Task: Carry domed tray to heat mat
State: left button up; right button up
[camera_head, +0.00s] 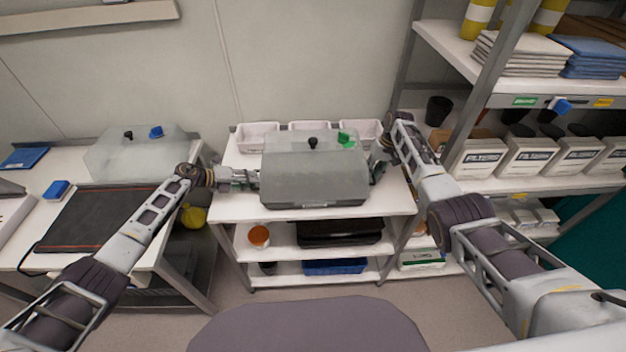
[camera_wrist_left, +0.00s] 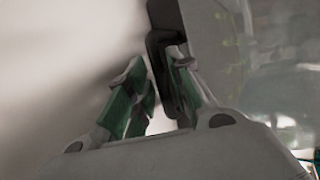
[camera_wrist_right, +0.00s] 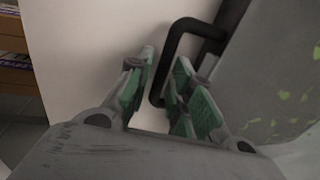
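The domed tray (camera_head: 315,180), a dark tray under a clear grey dome with a black knob, sits on the middle bench. The heat mat (camera_head: 92,222) is a flat black mat with an orange edge on the left bench. My left gripper (camera_head: 252,179) is at the tray's left end; its fingers (camera_wrist_left: 155,85) are apart beside a black handle (camera_wrist_left: 162,35), which the right finger partly hides. My right gripper (camera_head: 376,172) is at the tray's right end; its fingers (camera_wrist_right: 162,85) are apart, with the black loop handle (camera_wrist_right: 172,45) between them.
White bins (camera_head: 257,136) stand behind the tray. Another clear dome (camera_head: 135,158) stands behind the mat, and a blue box (camera_head: 56,190) lies to its left. A gap separates the two benches, with a yellow object (camera_head: 194,216) in it. A shelf rack stands right.

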pick_arm(q)
jog(key=shift+w+d+f, duration=0.2)
jog(key=shift+d+f, duration=0.1)
jog(key=shift+d, duration=0.15)
pick_arm(e)
jog(key=shift+a+f, duration=0.1)
jog(key=shift+f, duration=0.5)
pick_arm(q)
grip_shut()
pick_arm(e)
grip_shut()
jog(key=shift+r, duration=0.1)
